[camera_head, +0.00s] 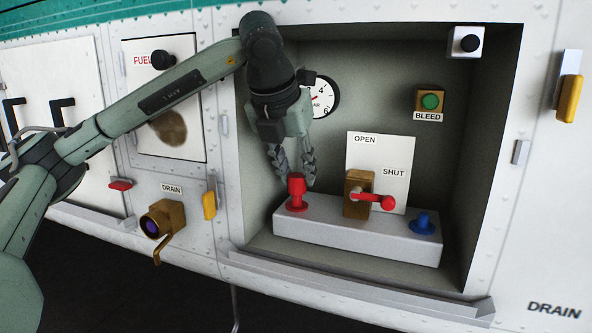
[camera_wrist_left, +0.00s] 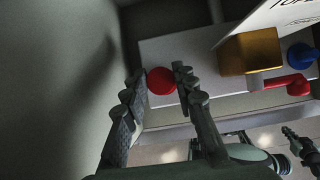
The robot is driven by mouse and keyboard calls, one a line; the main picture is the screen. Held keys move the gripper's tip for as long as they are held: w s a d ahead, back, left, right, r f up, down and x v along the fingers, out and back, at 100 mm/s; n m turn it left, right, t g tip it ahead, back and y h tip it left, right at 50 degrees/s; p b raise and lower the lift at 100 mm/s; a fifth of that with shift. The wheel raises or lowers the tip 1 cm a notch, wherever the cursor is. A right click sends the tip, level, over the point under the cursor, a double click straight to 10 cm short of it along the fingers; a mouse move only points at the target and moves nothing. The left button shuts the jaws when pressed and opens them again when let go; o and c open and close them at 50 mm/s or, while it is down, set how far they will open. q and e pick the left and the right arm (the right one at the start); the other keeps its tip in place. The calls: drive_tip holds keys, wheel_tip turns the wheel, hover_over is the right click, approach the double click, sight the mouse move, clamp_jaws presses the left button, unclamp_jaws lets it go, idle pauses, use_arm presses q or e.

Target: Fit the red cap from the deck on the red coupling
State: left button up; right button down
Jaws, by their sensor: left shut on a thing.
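My left gripper (camera_head: 297,178) reaches down into the open bay and is shut on the red cap (camera_head: 297,185). The cap is upright at the red coupling (camera_head: 297,206) on the left of the pale block. Cap and coupling line up as one red shape, and I cannot tell whether the cap is fully seated. In the left wrist view the red cap (camera_wrist_left: 161,81) shows as a round top between the fingertips (camera_wrist_left: 160,83), hiding the coupling. A part that looks like my right gripper (camera_wrist_left: 303,143) is at the lower right there, too small to read.
A brass valve (camera_head: 355,195) with a red handle (camera_head: 380,201) stands right of the coupling, before an OPEN/SHUT plate (camera_head: 375,158). A blue coupling (camera_head: 423,222) is at the block's (camera_head: 330,232) right end. A gauge (camera_head: 324,97) is behind my wrist. The bay's walls and lower ledge (camera_head: 360,287) bound the space.

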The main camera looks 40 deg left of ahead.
use_arm(q)
drive_tip(key=shift+f+b, duration=1.3)
drive_tip(key=shift+b, duration=0.2)
idle(2.2)
drive_tip(key=o, duration=0.9)
drive_tip(key=shift+r, duration=0.15)
drive_tip(key=v, duration=0.7)
drive_tip(key=shift+s+r, duration=0.1)
drive_tip(key=shift+s, duration=0.05)
